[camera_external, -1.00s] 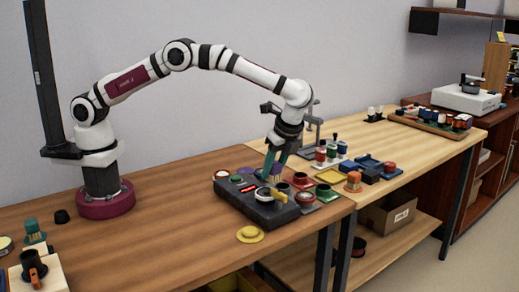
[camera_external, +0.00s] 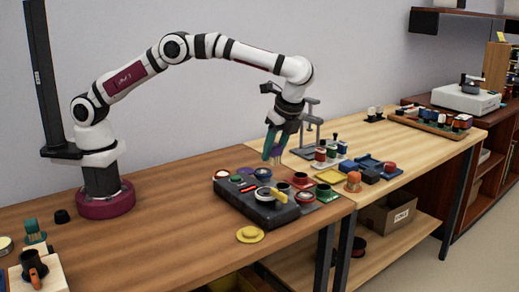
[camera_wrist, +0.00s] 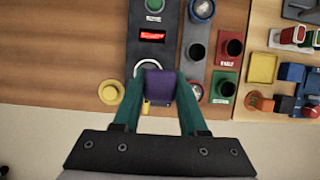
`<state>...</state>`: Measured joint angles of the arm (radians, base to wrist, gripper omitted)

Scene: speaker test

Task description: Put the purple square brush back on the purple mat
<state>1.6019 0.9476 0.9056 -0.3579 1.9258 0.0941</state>
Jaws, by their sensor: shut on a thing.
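My gripper (camera_external: 273,156) hangs in the air above the dark test box. Its green fingers are shut on the purple square brush (camera_wrist: 159,86). The brush shows as a purple block between the fingers in the wrist view, and as a small purple patch at the fingertips in the external view (camera_external: 277,151). It is clear of the surface below. Its underside is mostly hidden in the wrist view. I cannot make out the purple mat for certain in either view.
A yellow round thing (camera_external: 250,234) lies in front. A metal stand (camera_external: 309,125) rises behind the gripper.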

